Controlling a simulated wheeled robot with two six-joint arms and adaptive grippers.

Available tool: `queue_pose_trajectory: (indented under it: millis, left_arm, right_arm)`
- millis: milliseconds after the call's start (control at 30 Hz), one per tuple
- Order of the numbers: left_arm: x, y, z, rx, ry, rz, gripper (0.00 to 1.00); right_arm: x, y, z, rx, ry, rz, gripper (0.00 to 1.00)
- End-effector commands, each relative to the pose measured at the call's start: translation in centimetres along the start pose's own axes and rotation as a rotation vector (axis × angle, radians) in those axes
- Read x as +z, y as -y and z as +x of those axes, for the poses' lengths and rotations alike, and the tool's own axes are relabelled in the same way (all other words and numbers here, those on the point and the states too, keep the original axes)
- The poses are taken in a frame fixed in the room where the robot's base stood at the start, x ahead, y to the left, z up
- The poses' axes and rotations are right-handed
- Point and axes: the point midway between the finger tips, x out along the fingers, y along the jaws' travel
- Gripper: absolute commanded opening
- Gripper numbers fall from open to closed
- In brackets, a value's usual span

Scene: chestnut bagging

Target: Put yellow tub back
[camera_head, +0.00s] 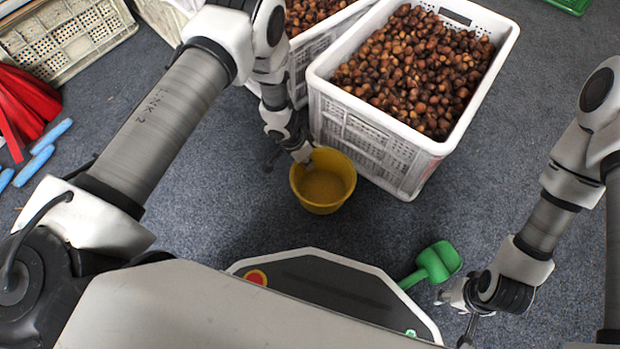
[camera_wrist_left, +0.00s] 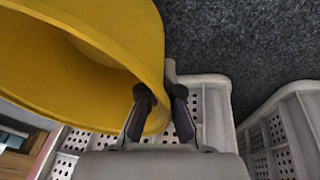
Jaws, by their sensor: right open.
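The yellow tub (camera_head: 322,192) is upright and empty beside the near left corner of the white crate of chestnuts. I cannot tell whether its base touches the floor. My left gripper (camera_head: 306,162) reaches down to the tub's far left rim. In the left wrist view the tub (camera_wrist_left: 125,45) fills the upper left, and its wall passes between the fingers of my left gripper (camera_wrist_left: 161,95), one inside and one outside, shut on the rim. My right gripper (camera_head: 462,312) is open and empty at the lower right, near the green scoop.
A white crate (camera_head: 365,137) full of chestnuts stands behind the tub, with another chestnut crate (camera_head: 298,62) to its left. A green scoop (camera_head: 438,262) lies at the lower right. Red bags (camera_head: 25,105) and blue-handled items (camera_head: 45,150) lie at left. Grey floor (camera_head: 240,190) around the tub is clear.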

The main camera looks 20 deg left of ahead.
Motion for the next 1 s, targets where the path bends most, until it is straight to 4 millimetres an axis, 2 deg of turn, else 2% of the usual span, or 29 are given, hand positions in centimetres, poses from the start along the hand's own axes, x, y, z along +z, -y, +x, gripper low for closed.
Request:
queue_pose_trajectory:
  millis: [33, 200, 567, 633, 667, 1000]
  left_arm:
    - [0.3, 0.2, 1.1, 0.0, -0.001, 0.0, 0.0]
    - [1.0, 0.6, 3.8, 0.0, -0.001, 0.0, 0.0]
    - [1.0, 0.6, 4.0, 0.0, -0.001, 0.0, 0.0]
    - [0.9, 0.6, 3.9, 0.0, -0.001, 0.0, 0.23]
    - [0.9, 0.6, 3.9, 0.0, -0.001, 0.0, 0.31]
    - [0.8, 0.5, 3.5, 0.0, -0.001, 0.001, 0.31]
  right_arm:
    - [-0.1, 0.0, 0.9, 0.0, -0.001, 0.001, 0.47]
    - [-0.3, -0.1, 2.8, 0.001, -0.009, 0.001, 0.47]
    - [-0.4, -0.1, 2.7, 0.001, -0.012, 0.0, 0.47]
    - [-0.4, -0.1, 2.6, 0.001, -0.012, -0.001, 0.47]
    - [-0.4, -0.1, 2.6, 0.001, -0.012, -0.001, 0.47]
    - [-0.4, -0.1, 2.4, 0.001, -0.011, 0.0, 0.47]
